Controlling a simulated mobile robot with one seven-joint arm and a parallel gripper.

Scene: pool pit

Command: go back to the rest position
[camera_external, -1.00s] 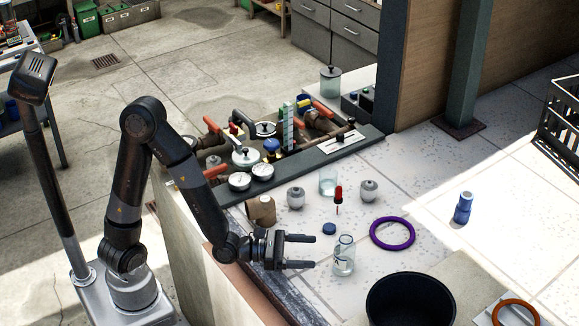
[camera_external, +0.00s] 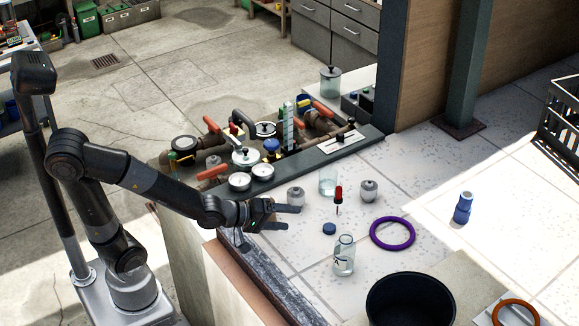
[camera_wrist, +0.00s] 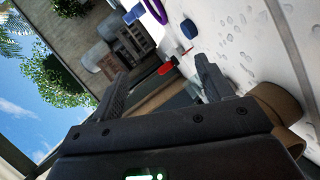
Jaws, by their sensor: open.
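My gripper (camera_external: 287,217) is open and empty in the external view, above the near left edge of the white speckled counter. In the wrist view its two fingers (camera_wrist: 165,85) stand apart with nothing between them. A brown cardboard-like roll (camera_wrist: 277,105) shows beside the right finger in the wrist view; in the external view it is mostly hidden behind my gripper. A clear glass bottle (camera_external: 344,256) stands upright on the counter to the right of my gripper, apart from it.
A small blue cap (camera_external: 329,228), a red-topped dropper (camera_external: 338,197), a glass beaker (camera_external: 328,183) and a purple ring (camera_external: 392,233) are on the counter. A black bucket (camera_external: 411,301) stands at the front. Pipes and gauges (camera_external: 263,171) crowd the back left.

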